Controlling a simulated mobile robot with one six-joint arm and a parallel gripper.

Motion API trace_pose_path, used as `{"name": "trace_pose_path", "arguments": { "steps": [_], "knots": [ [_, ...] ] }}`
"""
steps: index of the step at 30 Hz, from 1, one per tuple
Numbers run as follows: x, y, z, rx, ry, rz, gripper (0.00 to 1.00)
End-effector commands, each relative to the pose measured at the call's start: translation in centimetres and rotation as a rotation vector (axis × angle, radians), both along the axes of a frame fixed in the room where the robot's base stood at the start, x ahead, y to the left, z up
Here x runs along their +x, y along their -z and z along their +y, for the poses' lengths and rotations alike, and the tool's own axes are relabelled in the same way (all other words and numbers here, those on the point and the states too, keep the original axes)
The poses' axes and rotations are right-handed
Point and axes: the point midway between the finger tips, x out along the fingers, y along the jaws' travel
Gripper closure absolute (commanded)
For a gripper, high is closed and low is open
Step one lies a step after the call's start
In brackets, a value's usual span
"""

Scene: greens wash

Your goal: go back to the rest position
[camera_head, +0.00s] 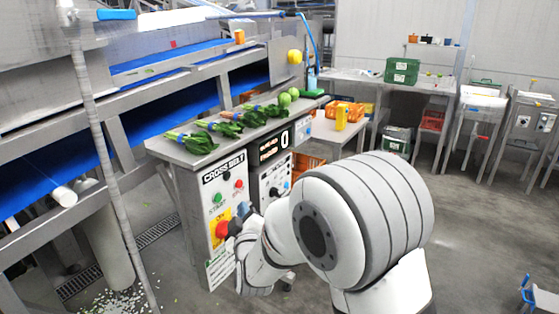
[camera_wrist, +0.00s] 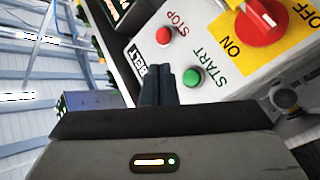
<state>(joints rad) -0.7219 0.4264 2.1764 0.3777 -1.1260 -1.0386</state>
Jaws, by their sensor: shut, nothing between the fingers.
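My gripper (camera_wrist: 157,72) is shut and empty in the wrist view, its two dark fingers side by side. The fingers point at the grey control panel (camera_wrist: 215,60), beside the green START button (camera_wrist: 192,77) and below the red STOP button (camera_wrist: 164,35). I cannot tell how far the tips are from the panel. A red rotary switch (camera_wrist: 262,22) on a yellow ON/OFF plate is at the upper right. In the head view my white arm reaches toward the CROSS BELT box (camera_head: 229,187) and largely hides the gripper.
Bunches of leafy greens (camera_head: 200,141) lie in a row on the steel counter (camera_head: 172,152) above the panels. A blue conveyor belt (camera_head: 170,105) runs along the left. Open grey floor (camera_head: 475,215) lies at the right.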

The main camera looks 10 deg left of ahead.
Motion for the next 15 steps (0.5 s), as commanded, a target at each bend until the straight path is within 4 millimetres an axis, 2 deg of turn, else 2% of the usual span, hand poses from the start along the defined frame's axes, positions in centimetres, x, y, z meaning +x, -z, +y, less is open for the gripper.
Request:
{"name": "trace_pose_path", "arguments": {
  "steps": [5,8,11,15],
  "knots": [
    [0.8,-2.3,-3.4,0.044,0.008,0.143,1.00],
    [0.8,-3.8,-7.1,0.087,0.027,0.300,1.00],
    [-0.2,-5.0,-11.2,0.137,0.065,0.471,1.00],
    [-3.1,-6.2,-17.0,0.202,0.151,0.707,1.00]
  ]
}}
